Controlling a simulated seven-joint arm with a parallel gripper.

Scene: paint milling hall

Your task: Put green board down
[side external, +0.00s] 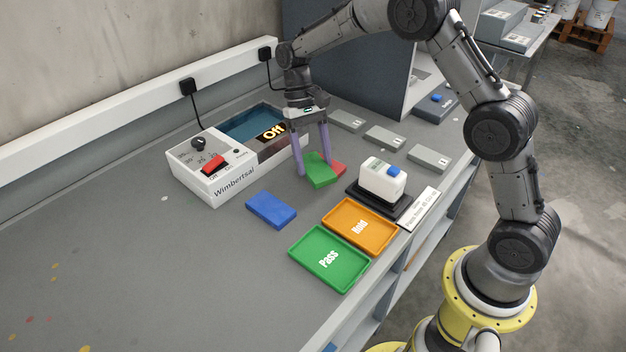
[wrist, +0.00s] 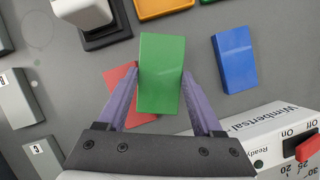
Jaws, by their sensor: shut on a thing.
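My gripper (side external: 312,167) is shut on the green board (side external: 320,172), with one purple finger on each side of it. In the wrist view the green board (wrist: 162,75) fills the space between the fingers of my gripper (wrist: 162,85). A red board (side external: 339,169) lies on the bench partly beneath it, and the wrist view also shows the red board (wrist: 117,82). I cannot tell whether the green board touches the red one. A blue board (side external: 271,209) lies flat on the bench, apart from them.
A green Pass tray (side external: 297,262) and an orange Hold tray (side external: 338,228) are at the front edge. A white block device (side external: 382,181) stands on a black base behind them. The Wimbertsal machine (side external: 215,180) is at left. Grey numbered blocks (side external: 384,137) lie behind. The left bench is mostly clear.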

